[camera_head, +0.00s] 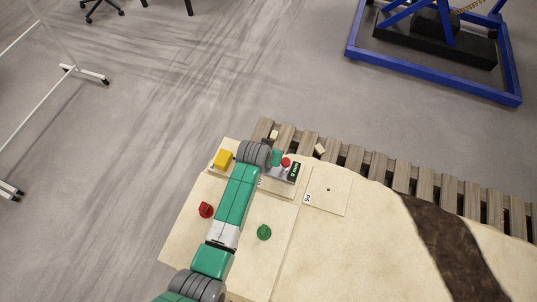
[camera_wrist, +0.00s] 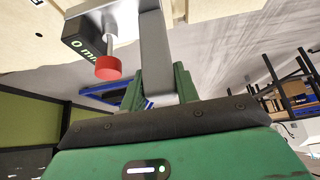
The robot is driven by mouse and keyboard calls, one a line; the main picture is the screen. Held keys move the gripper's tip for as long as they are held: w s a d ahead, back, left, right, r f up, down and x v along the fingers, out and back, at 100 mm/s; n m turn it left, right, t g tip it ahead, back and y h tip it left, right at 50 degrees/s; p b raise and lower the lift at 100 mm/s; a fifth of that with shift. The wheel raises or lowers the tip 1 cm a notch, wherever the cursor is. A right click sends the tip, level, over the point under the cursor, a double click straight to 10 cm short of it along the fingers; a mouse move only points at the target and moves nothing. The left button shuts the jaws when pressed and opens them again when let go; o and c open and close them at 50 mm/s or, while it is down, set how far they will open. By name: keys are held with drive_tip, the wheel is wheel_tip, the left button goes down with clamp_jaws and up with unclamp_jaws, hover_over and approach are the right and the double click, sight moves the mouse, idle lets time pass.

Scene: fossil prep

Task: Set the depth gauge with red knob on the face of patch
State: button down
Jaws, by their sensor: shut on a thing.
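The depth gauge with red knob (camera_head: 293,173) has a black block body. In the wrist view its black body (camera_wrist: 80,40) carries a "0 mm" display, and the red knob sits on a metal rod beside my grey finger. My gripper (camera_head: 281,162) is shut on this gauge near the far edge of the pale slab. In the wrist view my gripper (camera_wrist: 155,45) shows mostly one finger; the exact contact is hidden. A square patch (camera_head: 335,192) with a "P" label and a small dark dot lies just right of the gauge. Its face looks bare.
A dark band (camera_head: 440,240) crosses the slab at right. Wooden slats (camera_head: 400,175) run along the far edge.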

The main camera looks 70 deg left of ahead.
drive_tip(key=shift+w+a+f, duration=0.2)
drive_tip(key=shift+a+f, duration=0.05)
drive_tip(key=shift+a, duration=0.25)
drive_tip(key=shift+d+f, duration=0.15)
drive_tip(key=shift+f, duration=1.25)
drive_tip(key=shift+b, duration=0.3)
drive_tip(key=shift+f, duration=0.2)
drive_tip(key=c, duration=1)
unclamp_jaws()
drive_tip(key=shift+c, duration=0.2)
drive_tip(key=p+v, duration=0.2)
drive_tip(key=v, duration=1)
drive_tip(key=shift+p, duration=0.35)
